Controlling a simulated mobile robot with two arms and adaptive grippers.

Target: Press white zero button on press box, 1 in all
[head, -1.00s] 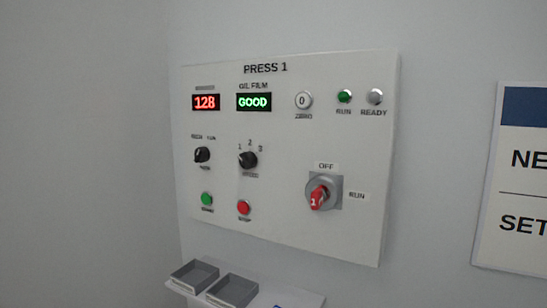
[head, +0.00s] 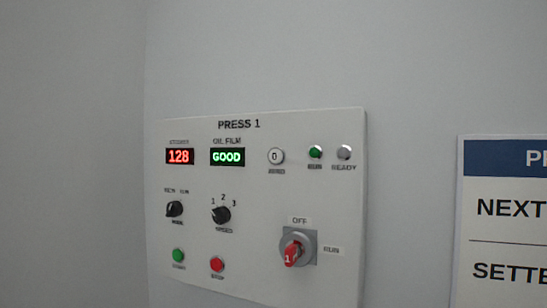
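The press box (head: 265,205) is a white panel on the wall, labelled PRESS 1. The white zero button (head: 276,156) is round, marked 0, and sits in the upper row right of the green oil film display (head: 227,157), which reads GOOD. The red display (head: 180,156) at the upper left reads 128. Nothing covers the button. Neither of my grippers shows in the head view.
The box also carries a green RUN lamp (head: 316,152), a grey READY lamp (head: 345,152), two black knobs, a green button (head: 178,255), a red button (head: 217,264) and a red rotary switch (head: 293,252). A sign (head: 505,220) hangs to the right.

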